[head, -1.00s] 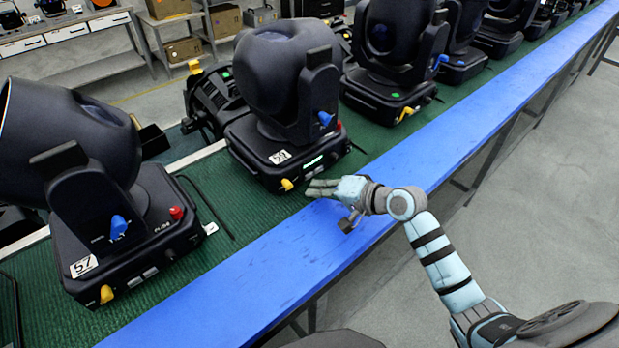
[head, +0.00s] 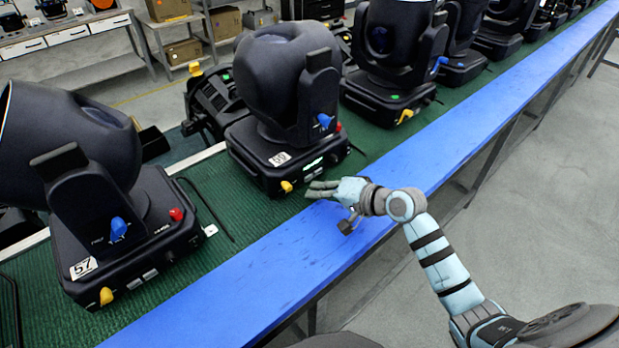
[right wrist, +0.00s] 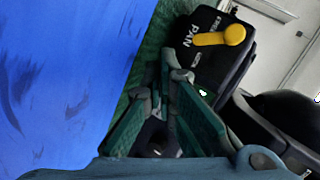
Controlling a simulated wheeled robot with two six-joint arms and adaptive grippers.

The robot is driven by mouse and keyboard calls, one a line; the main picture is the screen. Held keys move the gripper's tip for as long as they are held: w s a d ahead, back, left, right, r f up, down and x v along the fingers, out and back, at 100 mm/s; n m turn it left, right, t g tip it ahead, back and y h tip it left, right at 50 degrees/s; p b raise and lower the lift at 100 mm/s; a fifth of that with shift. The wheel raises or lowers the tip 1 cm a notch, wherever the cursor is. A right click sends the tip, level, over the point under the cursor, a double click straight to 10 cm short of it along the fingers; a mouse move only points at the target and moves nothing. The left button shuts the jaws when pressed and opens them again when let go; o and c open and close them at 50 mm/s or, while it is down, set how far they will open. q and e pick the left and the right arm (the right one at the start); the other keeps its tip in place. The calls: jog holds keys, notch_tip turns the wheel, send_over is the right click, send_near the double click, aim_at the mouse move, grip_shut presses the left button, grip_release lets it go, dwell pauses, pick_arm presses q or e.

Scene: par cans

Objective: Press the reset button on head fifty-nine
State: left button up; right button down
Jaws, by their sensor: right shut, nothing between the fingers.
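Head fifty-nine (head: 290,88) is a black moving-head lamp on the green mat, with a white number tag (head: 279,159) on its base. The front of the base shows a yellow lever (head: 286,186) and a green-lit display (head: 313,163). I cannot make out the reset button. My right gripper (head: 312,190) is shut and empty, just in front of this base, right of the yellow lever. In the right wrist view its fingers (right wrist: 174,72) point at the base's edge, near the yellow lever (right wrist: 220,37) marked PAN. Contact cannot be told. My left gripper is out of view.
Head 57 (head: 65,130) stands at the near left, with yellow, blue and red controls. Another lamp (head: 390,95) stands beyond fifty-nine, with more in a row behind. A clear blue strip (head: 230,290) runs along the bench's front edge. A loose black cable (head: 208,208) lies between the heads.

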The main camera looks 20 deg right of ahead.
dwell(0.4)
jog(key=shift+w+a, duration=0.15)
jog(key=shift+w, duration=0.25)
jog(key=shift+w+a, duration=0.1)
jog(key=shift+w, duration=0.25)
dwell(0.5)
jog(key=shift+s+p, duration=0.15)
jog(key=shift+p, duration=0.15)
jog(key=shift+s+d+p, duration=0.25)
jog(key=shift+s+p, duration=0.2)
jog(key=shift+s, duration=0.1)
jog(key=shift+s, duration=0.1)
